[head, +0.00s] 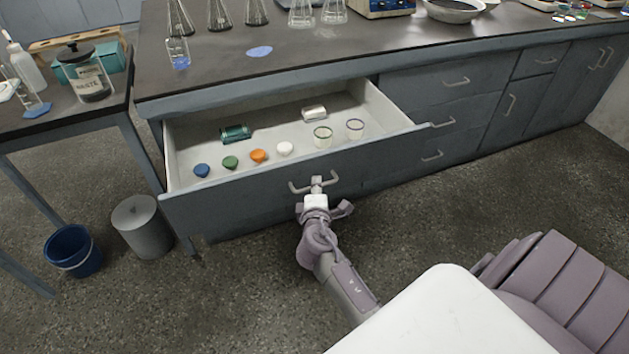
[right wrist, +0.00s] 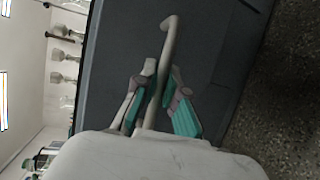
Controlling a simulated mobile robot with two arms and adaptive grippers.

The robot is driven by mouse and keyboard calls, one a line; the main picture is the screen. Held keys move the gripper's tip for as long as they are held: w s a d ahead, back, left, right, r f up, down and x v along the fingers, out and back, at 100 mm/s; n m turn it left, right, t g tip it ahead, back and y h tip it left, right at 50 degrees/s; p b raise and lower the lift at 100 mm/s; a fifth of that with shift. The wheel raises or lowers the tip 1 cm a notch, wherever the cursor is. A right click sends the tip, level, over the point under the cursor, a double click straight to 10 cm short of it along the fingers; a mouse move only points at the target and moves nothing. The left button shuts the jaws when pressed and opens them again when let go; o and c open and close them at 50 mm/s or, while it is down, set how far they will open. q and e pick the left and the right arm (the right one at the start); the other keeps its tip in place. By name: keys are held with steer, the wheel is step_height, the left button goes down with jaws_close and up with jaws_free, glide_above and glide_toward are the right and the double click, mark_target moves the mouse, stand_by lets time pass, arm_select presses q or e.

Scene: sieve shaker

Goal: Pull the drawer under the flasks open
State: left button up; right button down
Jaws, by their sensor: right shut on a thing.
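The drawer (head: 374,158) under the flasks (head: 219,14) is pulled well out from the dark bench. Its inside shows several small coloured lids, two glass cups, a teal roll and a white roll. My right gripper (head: 316,186) is at the middle of the drawer front, shut on the drawer's grey bar handle (head: 296,188). In the right wrist view the handle (right wrist: 170,45) runs between the teal-padded fingers of my right gripper (right wrist: 160,95). My left gripper is not in view.
A blue bucket (head: 73,251) and a grey bin (head: 142,227) stand on the floor left of the drawer. A side table with a waste jar (head: 92,80) is at the left. Closed drawers (head: 440,84) are to the right. The floor in front is clear.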

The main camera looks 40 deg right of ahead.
steer(key=shift+s+a, duration=0.15)
steer(key=shift+s, duration=0.3)
steer(key=c, duration=1.2)
jaws_free()
steer(key=v, duration=1.2)
